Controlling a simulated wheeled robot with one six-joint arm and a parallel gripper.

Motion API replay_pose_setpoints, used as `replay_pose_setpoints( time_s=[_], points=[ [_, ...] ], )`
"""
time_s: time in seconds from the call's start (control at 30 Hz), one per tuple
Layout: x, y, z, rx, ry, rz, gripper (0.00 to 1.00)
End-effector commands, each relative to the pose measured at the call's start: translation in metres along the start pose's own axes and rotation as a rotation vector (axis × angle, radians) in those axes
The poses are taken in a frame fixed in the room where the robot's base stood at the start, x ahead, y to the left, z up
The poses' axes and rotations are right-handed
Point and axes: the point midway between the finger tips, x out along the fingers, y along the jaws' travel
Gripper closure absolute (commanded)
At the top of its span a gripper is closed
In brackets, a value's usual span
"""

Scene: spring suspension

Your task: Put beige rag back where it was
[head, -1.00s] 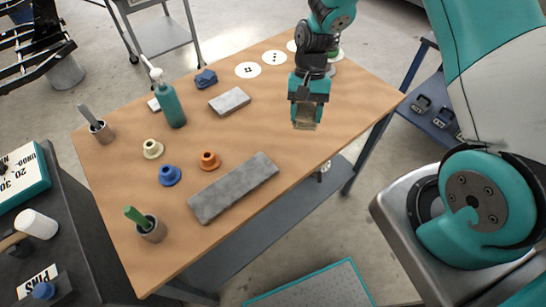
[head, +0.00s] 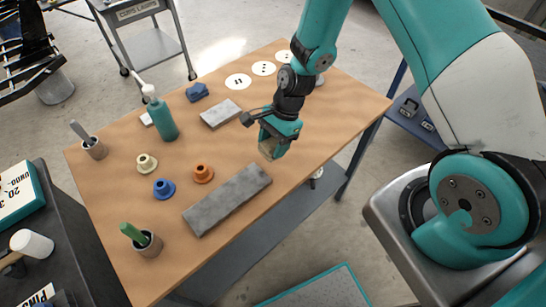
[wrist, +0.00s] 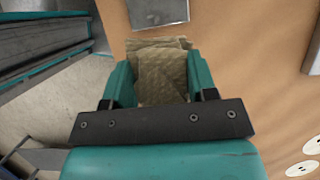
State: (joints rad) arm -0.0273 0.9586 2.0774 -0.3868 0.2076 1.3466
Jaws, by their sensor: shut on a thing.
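My gripper (head: 270,151) is shut on the beige rag (head: 271,147). It holds the rag over the right part of the wooden table (head: 338,113), just right of the upper end of a long grey slab (head: 228,199). In the wrist view the rag (wrist: 160,75) is folded and sits between the two teal fingers. A grey slab edge (wrist: 157,12) shows beyond it. I cannot tell whether the rag touches the table. A blue crumpled rag (head: 197,92) lies near the table's back edge.
A smaller grey block (head: 221,113), a teal bottle (head: 161,121), orange (head: 203,174), blue (head: 164,188) and cream (head: 146,163) flanged pieces, and two cups (head: 148,244) (head: 95,148) stand on the table. White discs (head: 238,81) lie at the back. The right front is bare.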

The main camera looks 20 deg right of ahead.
Motion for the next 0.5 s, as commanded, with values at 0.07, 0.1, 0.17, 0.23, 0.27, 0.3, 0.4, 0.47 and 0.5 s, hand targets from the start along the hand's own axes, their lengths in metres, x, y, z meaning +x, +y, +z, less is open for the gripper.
replay_pose_setpoints(
  time_s=[0.07, 0.1, 0.17, 0.23, 0.27, 0.3, 0.4, 0.47, 0.5],
  points=[
    [0.015, 0.001, -0.006, 0.001, -0.001, 0.003, 0.77],
    [0.021, 0.001, -0.008, 0.0, -0.001, 0.002, 0.77],
    [0.028, 0.0, -0.011, 0.0, -0.001, 0.001, 0.77],
    [0.033, -0.001, -0.014, -0.001, 0.0, -0.001, 0.77],
    [0.035, -0.001, -0.014, -0.001, 0.0, -0.001, 0.77],
    [0.038, 0.0, -0.016, -0.001, 0.0, 0.001, 0.77],
    [0.052, 0.0, -0.022, -0.001, -0.001, 0.002, 0.77],
    [0.06, 0.0, -0.025, -0.001, -0.001, 0.001, 0.77],
    [0.064, 0.0, -0.027, -0.001, 0.0, 0.001, 0.77]
  ],
)
